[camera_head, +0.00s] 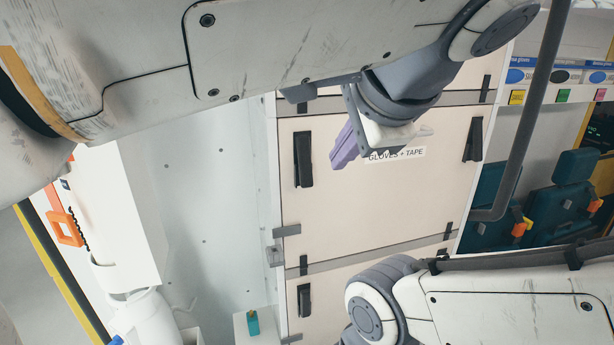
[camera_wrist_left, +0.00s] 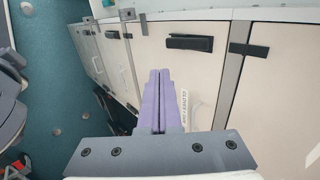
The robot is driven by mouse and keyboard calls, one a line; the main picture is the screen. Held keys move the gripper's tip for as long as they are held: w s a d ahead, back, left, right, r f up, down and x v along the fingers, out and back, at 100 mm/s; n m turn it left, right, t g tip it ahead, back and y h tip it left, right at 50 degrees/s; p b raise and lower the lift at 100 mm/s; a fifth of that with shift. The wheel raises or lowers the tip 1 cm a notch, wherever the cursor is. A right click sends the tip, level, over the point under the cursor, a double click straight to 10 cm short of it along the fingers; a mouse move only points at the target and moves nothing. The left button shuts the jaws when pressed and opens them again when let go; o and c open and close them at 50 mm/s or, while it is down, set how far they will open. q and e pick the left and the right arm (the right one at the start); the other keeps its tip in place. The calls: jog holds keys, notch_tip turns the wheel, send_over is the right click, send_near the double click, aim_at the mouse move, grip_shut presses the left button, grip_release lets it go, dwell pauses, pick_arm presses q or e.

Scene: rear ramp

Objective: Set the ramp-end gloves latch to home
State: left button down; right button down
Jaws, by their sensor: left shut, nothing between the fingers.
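The cream panel labelled GLOVES + TAPE (camera_head: 350,210) fills the middle of the head view. It carries a black latch on its left side (camera_head: 303,160) and another black latch on its right side (camera_head: 473,139); I cannot tell which is the ramp-end one. Both lie roughly along the panel's side edges. My left gripper (camera_head: 343,152), with purple fingers, is shut and empty in front of the panel, between the latches and nearer the left one. In the left wrist view its fingers (camera_wrist_left: 158,100) are together, and a black latch (camera_wrist_left: 189,43) lies beyond them, apart. My right gripper is out of view.
A grey bar (camera_head: 530,120) runs down right of the panel. Teal folding seats (camera_head: 560,195) stand beyond it. Below is another cream panel with a black latch (camera_head: 304,300). My left arm covers the top of the head view, my right arm the lower right.

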pick_arm(q)
jog(key=shift+a, duration=0.15)
jog(key=p, duration=0.2)
send_near(310, 185)
notch_tip(310, 185, down, 3)
jog(key=w, duration=0.1)
jog(key=w+a+p, duration=0.1)
jog(key=w+f, duration=0.1)
jog(key=shift+w+a+p, duration=0.25)
jog(key=shift+w+p, duration=0.05)
jog(key=shift+p, duration=0.05)
jog(key=shift+w+f, duration=0.15)
jog(key=shift+w, duration=0.15)
jog(key=shift+f, duration=0.1)
